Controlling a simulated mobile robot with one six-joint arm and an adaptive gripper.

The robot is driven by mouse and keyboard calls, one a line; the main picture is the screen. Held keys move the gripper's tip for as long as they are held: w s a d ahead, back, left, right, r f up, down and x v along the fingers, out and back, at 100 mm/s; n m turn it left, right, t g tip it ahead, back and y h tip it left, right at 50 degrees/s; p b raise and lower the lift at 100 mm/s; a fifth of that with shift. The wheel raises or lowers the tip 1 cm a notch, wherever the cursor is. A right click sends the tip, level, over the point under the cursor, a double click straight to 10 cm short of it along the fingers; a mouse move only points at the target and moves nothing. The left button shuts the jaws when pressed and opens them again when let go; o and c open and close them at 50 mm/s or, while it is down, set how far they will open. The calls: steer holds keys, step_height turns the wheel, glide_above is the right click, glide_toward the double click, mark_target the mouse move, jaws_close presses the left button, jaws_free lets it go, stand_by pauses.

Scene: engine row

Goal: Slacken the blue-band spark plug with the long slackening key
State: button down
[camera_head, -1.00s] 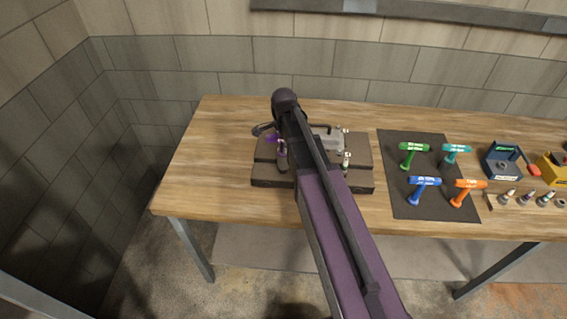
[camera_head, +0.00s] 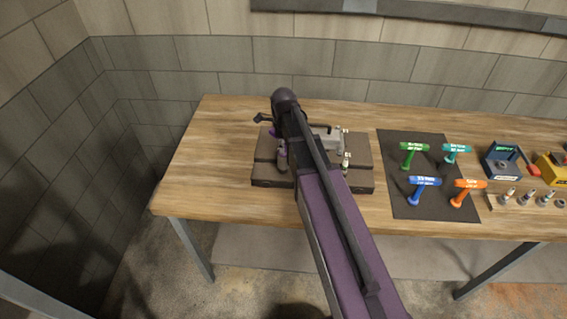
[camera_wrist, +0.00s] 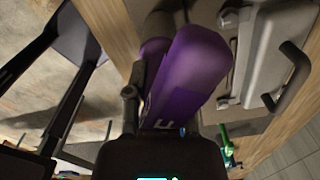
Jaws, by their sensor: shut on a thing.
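A purple key handle (camera_wrist: 198,70) with pale lettering fills the middle of the wrist view. My gripper (camera_wrist: 155,118) is shut on it. In the head view only a bit of the purple key (camera_head: 281,151) shows beside my arm, over the left part of the engine block. The grey engine block (camera_head: 329,142) is partly covered by my arm; its grey body (camera_wrist: 268,50) is at the upper right of the wrist view. Small plugs (camera_head: 346,154) stand at its right side. I cannot make out a blue band, and the key's lower end is hidden.
A dark mat (camera_head: 405,208) to the right carries green (camera_head: 412,147), teal (camera_head: 455,152), blue (camera_head: 425,183) and orange (camera_head: 466,185) T-handled tools. Beyond are a blue box (camera_head: 502,160) and several small plugs in a rack (camera_head: 515,201). The wooden bench (camera_head: 195,180) is bare at left.

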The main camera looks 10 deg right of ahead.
steer(key=shift+m, duration=2.1)
steer(key=n, duration=1.2)
steer(key=shift+n, duration=2.6)
